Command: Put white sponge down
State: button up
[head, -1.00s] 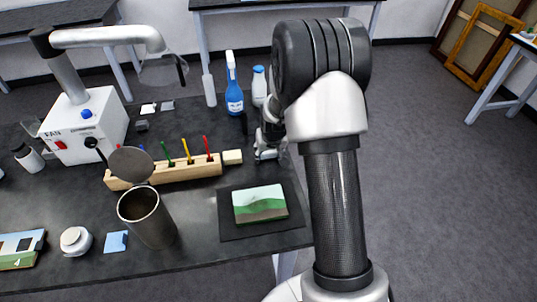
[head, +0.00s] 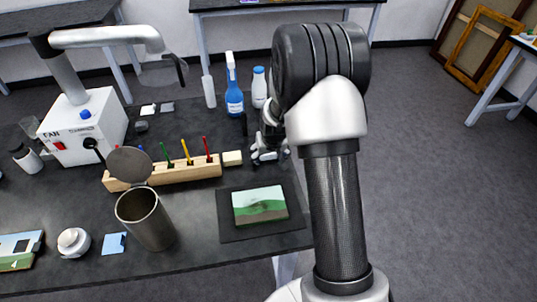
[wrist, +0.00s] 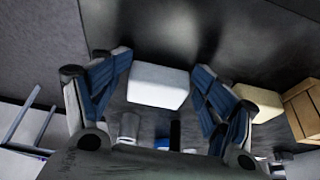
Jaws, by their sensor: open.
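The white sponge (wrist: 158,86) shows in the wrist view between the two fingers of my gripper (wrist: 160,92). It appears to rest on the dark tabletop. The fingers are spread open on either side of it, with the left finger close to its edge and a gap at the right. In the head view my gripper (head: 270,156) is low over the table, right of the wooden rack. The sponge cannot be made out there, hidden by the gripper.
A wooden rack (head: 185,174) with coloured sticks and a cream block (head: 232,158) at its end stand left of my gripper. A spray bottle (head: 234,100) and white bottle (head: 259,88) stand behind. A landscape panel (head: 260,205) lies on a dark mat (head: 232,234) in front.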

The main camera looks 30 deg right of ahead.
jog(key=shift+s+a+f, duration=0.1)
jog(key=shift+s+f, duration=0.15)
jog(key=shift+s, duration=0.05)
jog(key=shift+r+p, duration=0.4)
jog(key=shift+r, duration=0.05)
jog(key=a+p+v, duration=0.3)
jog(key=p+v, duration=0.1)
jog(key=v, duration=1.7)
jog(key=s+a+r+n, duration=0.1)
jog(key=s+a+r, duration=0.2)
jog(key=s, duration=0.5)
jog(key=s+a+r+n, duration=0.1)
jog(key=s+a+r, duration=0.2)
jog(key=s, duration=0.4)
jog(key=s+a+r+n+y, duration=0.1)
jog(key=s+a+r, duration=0.2)
jog(key=s, duration=0.5)
jog(key=shift+s+a+r, duration=0.25)
jog(key=shift+s+a, duration=0.05)
jog(key=shift+a, duration=0.55)
jog(key=shift+c, duration=0.3)
